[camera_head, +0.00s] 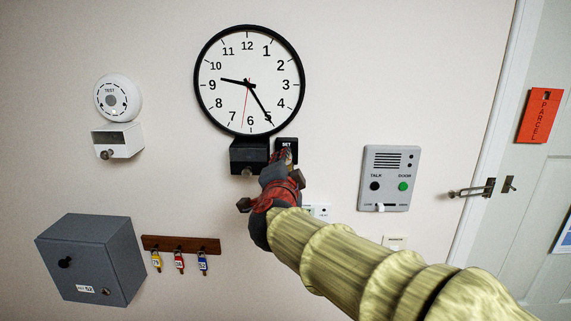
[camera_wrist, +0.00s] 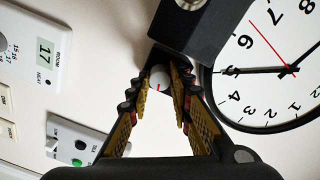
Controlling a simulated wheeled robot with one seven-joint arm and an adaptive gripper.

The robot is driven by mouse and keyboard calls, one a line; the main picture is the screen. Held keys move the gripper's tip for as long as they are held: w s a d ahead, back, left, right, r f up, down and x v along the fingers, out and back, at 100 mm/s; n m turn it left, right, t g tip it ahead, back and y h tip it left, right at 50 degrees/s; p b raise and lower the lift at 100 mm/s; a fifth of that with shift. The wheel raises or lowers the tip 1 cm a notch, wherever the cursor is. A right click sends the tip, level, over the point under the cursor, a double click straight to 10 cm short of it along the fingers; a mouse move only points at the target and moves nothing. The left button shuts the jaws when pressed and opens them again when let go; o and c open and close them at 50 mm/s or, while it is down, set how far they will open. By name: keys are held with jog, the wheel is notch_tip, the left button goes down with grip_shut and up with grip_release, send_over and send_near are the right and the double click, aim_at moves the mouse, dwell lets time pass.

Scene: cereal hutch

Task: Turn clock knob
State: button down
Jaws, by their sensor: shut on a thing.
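The wall clock (camera_head: 249,117) has a black rim and a white face, with a thin red second hand; part of it shows in the wrist view (camera_wrist: 245,100). A small black plate marked SET (camera_head: 286,142) is on the wall just below the clock's lower right edge. In the wrist view, the clock knob (camera_wrist: 157,76) is round and pale with a red mark. My gripper (camera_head: 283,160) reaches up to the SET plate, and its fingers in the wrist view (camera_wrist: 159,88) are shut on the knob from both sides. In the head view my gripper hides the knob.
A dark box (camera_head: 247,153) juts out left of my gripper, close to it. An intercom (camera_head: 390,185) is to the right, above a light switch (camera_head: 395,242). A thermostat (camera_wrist: 40,50) shows in the wrist view. A grey safe (camera_head: 85,270) and key rack (camera_head: 180,244) are lower left.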

jog(key=c, duration=1.9)
grip_release()
jog(key=s, duration=1.2)
jog(key=shift+a+r, duration=0.15)
jog(key=shift+a, duration=0.15)
